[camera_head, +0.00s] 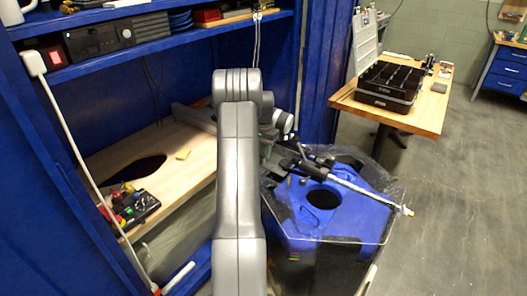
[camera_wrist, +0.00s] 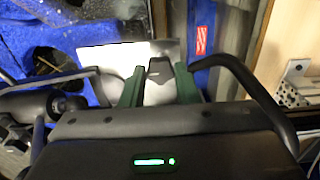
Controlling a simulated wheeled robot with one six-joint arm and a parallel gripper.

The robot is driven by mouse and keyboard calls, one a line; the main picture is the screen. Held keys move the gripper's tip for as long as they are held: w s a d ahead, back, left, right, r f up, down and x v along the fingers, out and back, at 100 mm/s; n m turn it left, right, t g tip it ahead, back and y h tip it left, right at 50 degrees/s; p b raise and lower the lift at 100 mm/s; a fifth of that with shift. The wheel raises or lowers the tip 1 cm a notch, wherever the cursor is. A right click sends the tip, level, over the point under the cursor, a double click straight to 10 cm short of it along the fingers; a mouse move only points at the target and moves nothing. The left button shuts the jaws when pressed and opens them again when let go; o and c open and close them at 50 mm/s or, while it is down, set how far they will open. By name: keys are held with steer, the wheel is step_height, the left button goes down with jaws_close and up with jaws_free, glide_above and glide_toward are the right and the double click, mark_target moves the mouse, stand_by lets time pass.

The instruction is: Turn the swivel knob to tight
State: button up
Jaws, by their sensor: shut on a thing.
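The swivel knob (camera_wrist: 160,68) is a small black piece in the wrist view, between the two green fingers of my gripper (camera_wrist: 159,80). My gripper is shut on it. A pale metal plate or bracket (camera_wrist: 110,56) lies just behind the fingers. The knob's mark or angle is not readable. In the head view my grey arm reaches forward, and my gripper (camera_head: 268,150) is partly hidden behind it, at the left edge of the blue tank (camera_head: 350,222). The knob cannot be made out there.
A metal rod (camera_head: 362,190) with a clamp lies across the tank top, near a round dark opening (camera_head: 323,199). A wooden bench (camera_head: 195,182) with a control box (camera_head: 130,207) is at left. A table (camera_head: 428,115) bears a black open case (camera_head: 390,85).

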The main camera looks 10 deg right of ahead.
steer(key=shift+r, duration=0.1)
stand_by(0.4)
steer(key=o, duration=1)
step_height(320, 180, up, 14)
steer(key=shift+f+b, duration=0.15)
steer(key=shift+b, duration=0.2)
step_height(320, 180, down, 14)
steer(key=shift+r+p, duration=0.1)
steer(key=shift+p, duration=0.25)
